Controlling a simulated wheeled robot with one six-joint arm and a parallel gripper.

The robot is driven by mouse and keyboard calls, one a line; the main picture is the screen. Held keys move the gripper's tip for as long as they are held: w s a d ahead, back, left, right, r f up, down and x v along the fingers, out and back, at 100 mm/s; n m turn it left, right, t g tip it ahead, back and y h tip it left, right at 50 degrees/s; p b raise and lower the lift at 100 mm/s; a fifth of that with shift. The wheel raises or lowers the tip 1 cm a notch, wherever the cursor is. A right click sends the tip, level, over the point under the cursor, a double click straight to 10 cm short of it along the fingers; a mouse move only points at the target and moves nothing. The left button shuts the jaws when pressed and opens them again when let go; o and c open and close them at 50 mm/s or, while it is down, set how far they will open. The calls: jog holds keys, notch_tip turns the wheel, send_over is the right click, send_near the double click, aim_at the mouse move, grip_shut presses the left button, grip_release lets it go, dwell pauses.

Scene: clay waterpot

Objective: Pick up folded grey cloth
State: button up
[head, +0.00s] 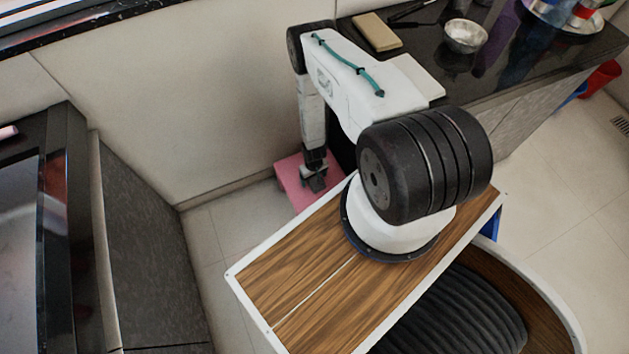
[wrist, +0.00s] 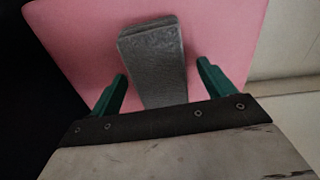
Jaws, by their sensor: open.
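The folded grey cloth (wrist: 155,62) lies on a pink surface (wrist: 85,40) in the wrist view. It is a narrow, layered grey strip, with its near end hidden behind my gripper's body. My gripper (wrist: 160,85) is open, with one green finger on each side of the cloth and a gap on both sides. In the head view my gripper (head: 315,180) points down over the pink surface (head: 292,182), low beside the wall. The cloth is hard to make out there, mostly hidden by the gripper.
A dark counter (head: 480,75) stands right of my arm, with a tan block (head: 377,32) and a metal bowl (head: 465,36) on it. A pale wall (head: 190,90) is close behind. A dark cabinet (head: 150,240) stands at left. Tiled floor (head: 215,240) is clear between.

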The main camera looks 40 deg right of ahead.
jog(key=c, duration=1.1)
jog(key=shift+o, duration=0.2)
